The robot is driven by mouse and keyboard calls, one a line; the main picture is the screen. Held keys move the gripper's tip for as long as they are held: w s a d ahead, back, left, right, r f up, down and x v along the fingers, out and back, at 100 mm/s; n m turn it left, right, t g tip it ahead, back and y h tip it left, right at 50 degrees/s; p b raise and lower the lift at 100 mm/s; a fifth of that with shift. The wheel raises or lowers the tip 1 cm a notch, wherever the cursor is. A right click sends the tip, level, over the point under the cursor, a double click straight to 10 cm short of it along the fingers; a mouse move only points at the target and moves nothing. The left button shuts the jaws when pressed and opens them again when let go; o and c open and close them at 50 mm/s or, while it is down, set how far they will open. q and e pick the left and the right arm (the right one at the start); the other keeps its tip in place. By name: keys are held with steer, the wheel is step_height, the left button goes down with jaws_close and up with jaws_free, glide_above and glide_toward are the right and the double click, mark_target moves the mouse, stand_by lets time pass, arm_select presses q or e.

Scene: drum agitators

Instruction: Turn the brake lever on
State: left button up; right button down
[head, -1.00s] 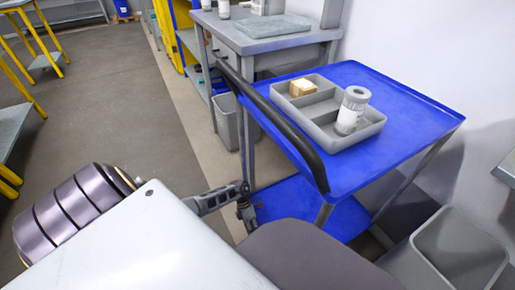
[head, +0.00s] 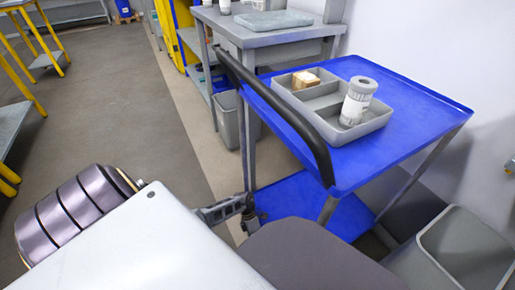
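A blue cart (head: 420,115) with a black push handle (head: 285,120) stands in front of me. At its near left corner, a caster with small dark parts (head: 250,224) shows at the foot of the leg; the brake lever cannot be made out clearly there. My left gripper (head: 242,204) reaches out from behind my white link towards this corner. Its tips are at or very close to the cart leg, just above the caster. Contact and finger opening cannot be told. My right gripper is not in view.
On the cart top, a grey divided tray (head: 333,131) holds a white container (head: 357,102) and a small tan box (head: 305,80). A grey workbench (head: 262,38) and a bin (head: 228,120) stand behind. Another grey bin (head: 465,255) is at right.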

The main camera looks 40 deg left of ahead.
arm_select(q)
steer(key=shift+s+d+f, duration=0.1)
steer(key=shift+d+f, duration=0.1)
steer(key=shift+f, duration=0.15)
jaws_close()
steer(key=shift+s+d+f+g+h, duration=0.2)
steer(key=shift+g+h, duration=0.3)
steer(key=shift+h, duration=0.5)
steer(key=shift+w+a+r+h, duration=0.1)
steer(key=shift+w+h, duration=0.05)
steer(key=shift+h, duration=0.15)
stand_by(0.5)
stand_by(0.4)
jaws_free()
steer(key=shift+a+r, duration=0.1)
steer(key=shift+w, duration=0.1)
